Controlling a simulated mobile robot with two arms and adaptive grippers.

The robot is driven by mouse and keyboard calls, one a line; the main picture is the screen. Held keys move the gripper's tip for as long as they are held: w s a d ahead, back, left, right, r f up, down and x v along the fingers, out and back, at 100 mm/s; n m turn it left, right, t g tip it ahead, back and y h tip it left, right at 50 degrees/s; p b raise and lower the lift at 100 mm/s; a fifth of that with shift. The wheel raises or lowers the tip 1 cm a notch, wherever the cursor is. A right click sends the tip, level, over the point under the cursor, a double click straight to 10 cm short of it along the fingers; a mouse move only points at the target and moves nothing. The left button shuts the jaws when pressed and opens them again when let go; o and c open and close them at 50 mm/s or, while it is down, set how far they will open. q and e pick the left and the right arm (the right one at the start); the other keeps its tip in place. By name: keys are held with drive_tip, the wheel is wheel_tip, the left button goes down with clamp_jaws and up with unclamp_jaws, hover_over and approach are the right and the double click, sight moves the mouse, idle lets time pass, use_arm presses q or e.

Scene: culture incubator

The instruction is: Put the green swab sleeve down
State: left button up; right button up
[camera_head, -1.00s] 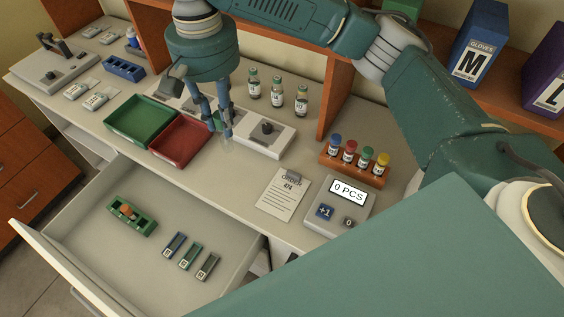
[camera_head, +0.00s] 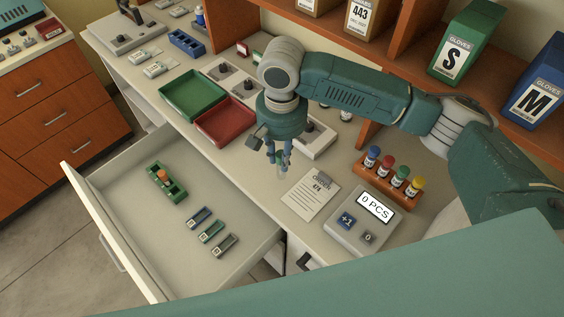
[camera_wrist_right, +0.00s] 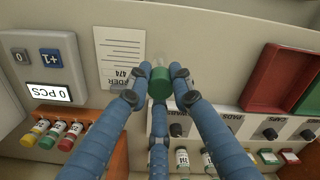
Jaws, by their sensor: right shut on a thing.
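My right gripper (camera_head: 278,158) is over the worktop, left of the order sheet. In the right wrist view its three blue fingers (camera_wrist_right: 158,88) are shut around the green swab sleeve (camera_wrist_right: 160,78), which has a green end and a clear, tube-like part. The clear part shows faintly below the fingertips in the head view (camera_head: 283,173). From these views I cannot tell whether it touches the worktop. My left gripper is not in view.
An open drawer (camera_head: 125,215) holds a green rack (camera_head: 155,171) and several small coloured blocks. The green tray (camera_head: 205,90) and red tray (camera_head: 226,119) lie behind left. The order sheet (camera_head: 308,197), counter (camera_head: 360,222) and vial rack (camera_head: 390,187) stand right.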

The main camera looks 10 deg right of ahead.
wheel_tip(320, 180, down, 4)
drive_tip(key=shift+r+p, duration=0.2)
drive_tip(key=shift+p, duration=0.1)
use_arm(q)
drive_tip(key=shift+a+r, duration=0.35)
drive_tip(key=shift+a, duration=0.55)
use_arm(e)
drive_tip(key=shift+f, duration=0.15)
drive_tip(key=o, duration=0.8)
drive_tip(key=shift+f, duration=0.1)
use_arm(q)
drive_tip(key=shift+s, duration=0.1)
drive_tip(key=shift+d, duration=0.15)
